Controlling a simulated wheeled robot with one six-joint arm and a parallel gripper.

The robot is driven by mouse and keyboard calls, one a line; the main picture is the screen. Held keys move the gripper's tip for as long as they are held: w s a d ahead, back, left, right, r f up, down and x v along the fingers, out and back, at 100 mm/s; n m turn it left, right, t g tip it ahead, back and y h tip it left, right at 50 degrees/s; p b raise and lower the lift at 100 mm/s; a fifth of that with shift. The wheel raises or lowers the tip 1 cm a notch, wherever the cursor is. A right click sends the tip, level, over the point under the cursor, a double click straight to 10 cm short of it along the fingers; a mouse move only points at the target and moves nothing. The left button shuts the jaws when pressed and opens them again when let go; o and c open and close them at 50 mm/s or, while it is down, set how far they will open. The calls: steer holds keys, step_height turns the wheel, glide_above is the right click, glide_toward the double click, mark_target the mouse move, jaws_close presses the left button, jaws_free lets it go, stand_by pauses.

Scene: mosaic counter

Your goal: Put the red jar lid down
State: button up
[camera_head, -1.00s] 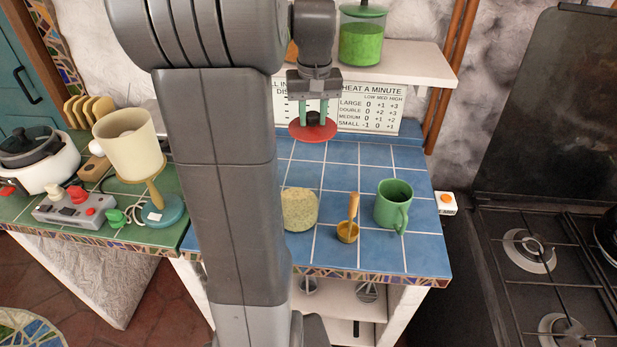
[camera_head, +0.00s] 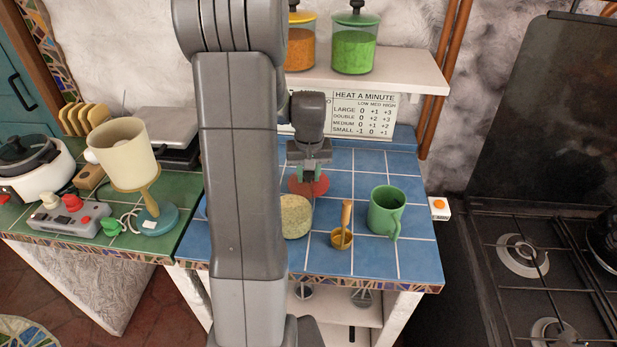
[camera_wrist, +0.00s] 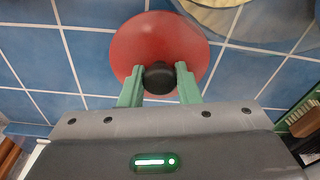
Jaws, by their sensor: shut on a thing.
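The red jar lid (camera_head: 308,187) is a flat red disc with a dark knob. My gripper (camera_head: 308,174) is above it in the head view, pointing down, on the far part of the blue tiled counter (camera_head: 385,165). In the wrist view the lid (camera_wrist: 140,40) shows its black knob between the two green fingers of my gripper (camera_wrist: 159,82), which are shut on the knob. The lid looks level and at or very close to the tiles; I cannot tell if it touches them.
A pale speckled round block (camera_head: 295,217) stands just in front of the lid. A shelf (camera_head: 405,75) with jars hangs above the back. Tiles right of the lid are clear.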

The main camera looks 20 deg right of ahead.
mark_target(309, 176)
steer(key=shift+f, duration=0.95)
steer(key=shift+f, duration=0.15)
steer(key=o, duration=1)
steer(key=r, duration=0.4)
steer(key=s+r, duration=0.1)
steer(key=r, duration=0.7)
steer(key=shift+s+a+r+b, duration=0.15)
steer(key=shift+b, duration=0.15)
